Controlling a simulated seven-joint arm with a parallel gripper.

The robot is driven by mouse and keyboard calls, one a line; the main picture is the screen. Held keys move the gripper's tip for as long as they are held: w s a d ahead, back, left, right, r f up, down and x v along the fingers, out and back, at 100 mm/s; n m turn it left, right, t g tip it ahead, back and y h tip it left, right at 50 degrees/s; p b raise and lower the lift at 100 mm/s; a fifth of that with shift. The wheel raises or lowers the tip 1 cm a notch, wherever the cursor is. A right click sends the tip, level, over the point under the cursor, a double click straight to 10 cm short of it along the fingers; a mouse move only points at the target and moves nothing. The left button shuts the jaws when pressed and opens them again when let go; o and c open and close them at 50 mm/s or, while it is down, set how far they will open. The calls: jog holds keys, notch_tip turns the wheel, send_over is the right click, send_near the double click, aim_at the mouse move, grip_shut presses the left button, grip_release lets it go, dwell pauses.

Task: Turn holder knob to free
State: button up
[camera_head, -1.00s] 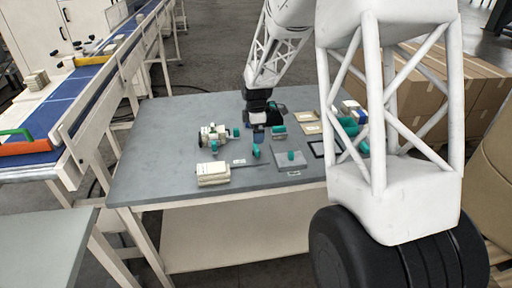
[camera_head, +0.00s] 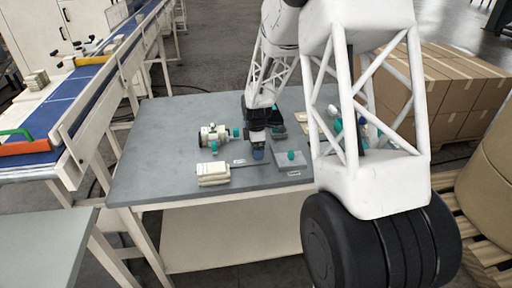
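A cream holder-like device (camera_head: 209,134) lies on the grey table, with a teal knob (camera_head: 236,132) at its right end and another teal knob (camera_head: 214,147) at its front. A grey plate (camera_head: 280,162) to the right carries a teal knob (camera_head: 291,155). I cannot tell for sure which of these is the holder knob. My gripper (camera_head: 258,151) points down between the device and the plate, low over the table. It covers the spot where a small teal knob stood. Whether its fingers touch or grip that knob is too small to tell.
A cream block (camera_head: 213,173) lies on the grey table (camera_head: 150,160) in front of the device. My arm hides much of the table's right side. The table's left part is clear. A blue conveyor (camera_head: 75,100) runs along the left, and cardboard boxes (camera_head: 450,85) stand at right.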

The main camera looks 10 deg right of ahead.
jog(key=c, duration=0.9)
